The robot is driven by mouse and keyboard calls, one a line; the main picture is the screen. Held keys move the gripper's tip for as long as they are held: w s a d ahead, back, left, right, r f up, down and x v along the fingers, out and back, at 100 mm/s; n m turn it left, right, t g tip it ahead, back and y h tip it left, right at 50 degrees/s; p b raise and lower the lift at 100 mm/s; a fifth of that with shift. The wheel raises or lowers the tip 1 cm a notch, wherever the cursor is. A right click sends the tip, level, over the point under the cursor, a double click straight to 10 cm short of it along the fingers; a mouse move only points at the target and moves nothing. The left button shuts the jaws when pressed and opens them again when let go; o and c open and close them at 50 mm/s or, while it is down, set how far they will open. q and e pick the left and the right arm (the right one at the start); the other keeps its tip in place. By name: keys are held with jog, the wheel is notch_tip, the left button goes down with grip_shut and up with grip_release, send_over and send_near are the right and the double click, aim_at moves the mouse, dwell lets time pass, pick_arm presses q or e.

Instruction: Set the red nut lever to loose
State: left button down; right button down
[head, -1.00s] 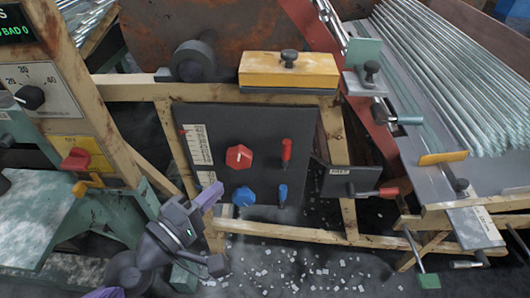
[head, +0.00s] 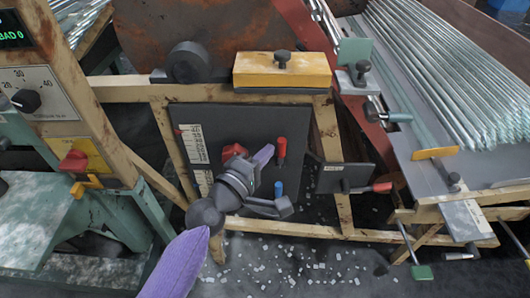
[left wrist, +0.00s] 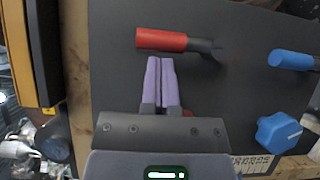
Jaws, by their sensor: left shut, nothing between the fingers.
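The red nut lever (head: 281,151) stands on the dark panel (head: 225,118), its red grip upright above a dark lower part. In the left wrist view the red lever (left wrist: 162,40) lies across the picture, just beyond my fingertips. My left gripper (head: 263,155) is shut and empty, its purple fingers just left of the red lever. The left gripper (left wrist: 160,60) also shows shut in the left wrist view. I cannot tell whether it touches the lever. The red knob (head: 233,152) is partly hidden behind my gripper. My right gripper is not in view.
A blue lever (head: 278,190) stands below the red one; the blue knob (left wrist: 278,132) shows in the left wrist view. A small plate with a red-tipped handle (head: 381,187) is to the right. A yellow block (head: 283,70) sits above the panel. Glass tubes (head: 440,80) lie at upper right.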

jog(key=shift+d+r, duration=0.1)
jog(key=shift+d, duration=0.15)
